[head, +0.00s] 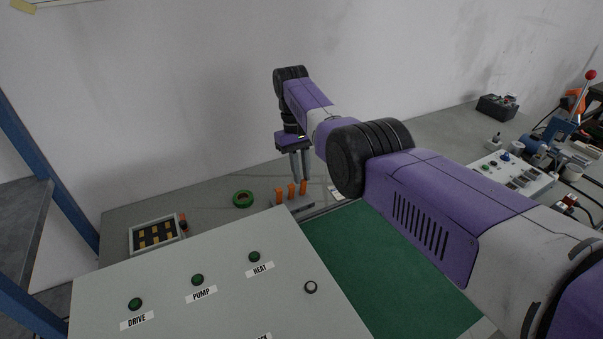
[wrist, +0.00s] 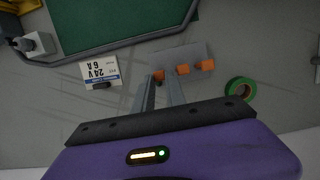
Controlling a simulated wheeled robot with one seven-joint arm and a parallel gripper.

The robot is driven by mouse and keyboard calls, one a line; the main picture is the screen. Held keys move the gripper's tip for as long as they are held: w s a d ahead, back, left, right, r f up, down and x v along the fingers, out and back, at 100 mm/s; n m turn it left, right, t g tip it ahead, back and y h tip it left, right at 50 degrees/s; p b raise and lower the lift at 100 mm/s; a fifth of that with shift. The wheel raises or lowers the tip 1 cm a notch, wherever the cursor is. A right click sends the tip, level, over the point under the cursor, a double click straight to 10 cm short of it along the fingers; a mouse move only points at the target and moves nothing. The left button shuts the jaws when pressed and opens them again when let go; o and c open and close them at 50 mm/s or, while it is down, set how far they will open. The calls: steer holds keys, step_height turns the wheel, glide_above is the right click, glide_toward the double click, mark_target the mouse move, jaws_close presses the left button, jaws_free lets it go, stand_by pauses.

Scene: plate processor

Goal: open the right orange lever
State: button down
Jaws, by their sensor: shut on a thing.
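Three orange levers stand in a row on a grey plate at the back of the bench. The right orange lever (head: 303,187) is at the row's right end in the head view. It is the leftmost orange piece in the wrist view (wrist: 158,75), which looks back from the opposite side. The middle lever (head: 291,191) and left lever (head: 279,196) stand beside it, clear of the fingers. My gripper (head: 301,179) points down with its fingertips (wrist: 161,81) on either side of the right lever, shut on it. The fingers partly hide that lever.
A green tape roll (head: 243,199) lies left of the levers. A grey panel with DRIVE, PUMP and HEAT buttons (head: 198,280) stands in front, beside a green mat (head: 390,262). The wall is close behind.

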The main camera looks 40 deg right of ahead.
steer(key=shift+f, duration=0.1)
steer(key=c, duration=1.4)
jaws_free()
steer(key=shift+o, duration=0.2)
steer(key=shift+a+r+p, duration=0.1)
steer(key=shift+r+p, duration=0.15)
steer(key=shift+p, duration=0.5)
